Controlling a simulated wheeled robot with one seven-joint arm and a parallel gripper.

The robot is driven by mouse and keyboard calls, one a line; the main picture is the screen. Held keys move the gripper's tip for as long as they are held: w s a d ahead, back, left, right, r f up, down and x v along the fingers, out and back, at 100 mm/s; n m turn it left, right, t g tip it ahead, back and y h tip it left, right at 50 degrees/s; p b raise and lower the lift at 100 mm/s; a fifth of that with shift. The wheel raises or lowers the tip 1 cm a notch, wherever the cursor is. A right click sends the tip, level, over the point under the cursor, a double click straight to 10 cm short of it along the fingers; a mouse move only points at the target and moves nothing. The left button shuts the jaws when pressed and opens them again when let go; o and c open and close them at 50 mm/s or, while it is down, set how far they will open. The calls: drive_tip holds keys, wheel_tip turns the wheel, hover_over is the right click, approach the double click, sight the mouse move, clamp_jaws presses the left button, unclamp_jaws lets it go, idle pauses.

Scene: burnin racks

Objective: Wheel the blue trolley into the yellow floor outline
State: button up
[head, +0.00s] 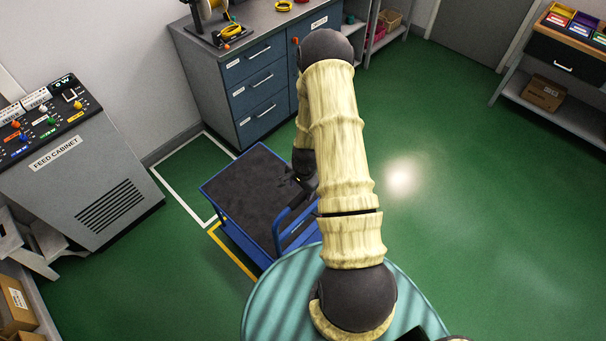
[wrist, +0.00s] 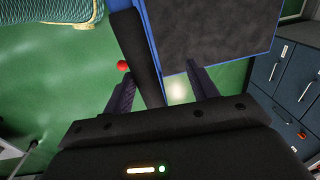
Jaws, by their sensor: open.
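The blue trolley (head: 245,190) has a dark grey deck and a blue handle frame (head: 283,228); it stands just left of my arm in the head view. Its deck also shows in the wrist view (wrist: 205,30). Part of the yellow floor outline (head: 232,252) shows along the trolley's lower left side; the rest is hidden. My gripper (head: 303,180) is over the trolley's right side, partly hidden by my arm. In the wrist view its fingers (wrist: 160,90) are apart, with a dark bar (wrist: 140,55) between them; I cannot tell whether they touch it.
A white floor outline (head: 190,200) lies beyond the trolley, by the wall. The feed cabinet (head: 75,165) stands left and a blue-drawer cabinet (head: 245,85) behind. Green floor (head: 470,200) is open to the right. A small red round thing (wrist: 123,66) shows in the wrist view.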

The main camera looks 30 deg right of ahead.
sight(304, 193)
wheel_tip(304, 193, up, 17)
drive_tip(key=s+b, duration=0.1)
drive_tip(key=b, duration=0.3)
drive_tip(key=shift+s+d, duration=0.25)
drive_tip(key=shift+d, duration=0.15)
idle(0.3)
drive_tip(key=s+a+r+n+b, duration=0.1)
drive_tip(key=s+a+r+n, duration=0.2)
drive_tip(key=s+a+n, duration=0.2)
drive_tip(key=s+a+r+n+t+b, duration=0.1)
drive_tip(key=s+a+r+n+b, duration=0.1)
drive_tip(key=s+a+r+n, duration=0.2)
drive_tip(key=a+n, duration=0.3)
drive_tip(key=n, duration=0.2)
drive_tip(key=shift+s, duration=0.4)
drive_tip(key=shift+a, duration=0.1)
